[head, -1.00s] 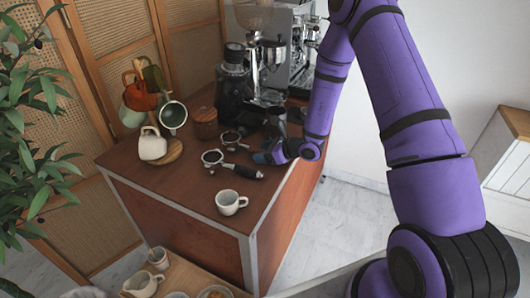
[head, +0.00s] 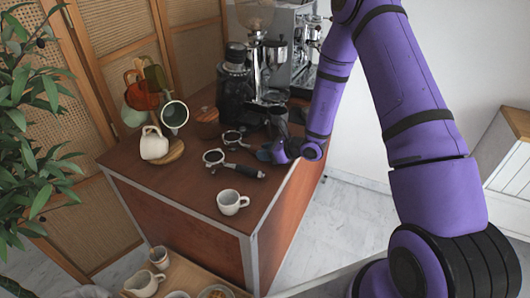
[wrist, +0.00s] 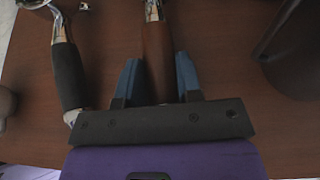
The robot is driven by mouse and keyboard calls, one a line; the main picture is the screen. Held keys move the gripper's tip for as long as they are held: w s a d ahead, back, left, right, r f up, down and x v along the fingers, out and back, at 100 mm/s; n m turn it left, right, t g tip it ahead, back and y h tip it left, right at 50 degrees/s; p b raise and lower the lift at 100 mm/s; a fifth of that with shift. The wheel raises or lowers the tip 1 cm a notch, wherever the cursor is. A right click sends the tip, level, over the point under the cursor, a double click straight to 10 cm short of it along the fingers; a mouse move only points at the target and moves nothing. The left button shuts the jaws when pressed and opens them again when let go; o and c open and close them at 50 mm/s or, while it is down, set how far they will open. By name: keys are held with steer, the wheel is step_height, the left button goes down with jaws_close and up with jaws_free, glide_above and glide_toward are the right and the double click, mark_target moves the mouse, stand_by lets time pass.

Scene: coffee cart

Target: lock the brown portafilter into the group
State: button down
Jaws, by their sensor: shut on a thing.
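The brown portafilter (head: 231,138) lies on the brown cart top, its metal head to the left of my gripper (head: 268,154) in the head view. In the wrist view its brown handle (wrist: 157,50) runs between the two blue fingers of my gripper (wrist: 159,75), which is shut on it. The metal neck shows at the top edge there; the head is out of that view. The espresso machine (head: 304,50) stands at the back of the cart, partly behind my arm. I cannot make out its group clearly.
A black-handled portafilter (head: 215,157) lies close by; its handle (wrist: 68,75) is left of my gripper in the wrist view. A white cup (head: 231,202) stands near the front corner. A grinder (head: 236,85) and a mug tree with mugs (head: 154,143) stand farther back and left.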

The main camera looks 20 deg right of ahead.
steer(key=shift+r, duration=2.65)
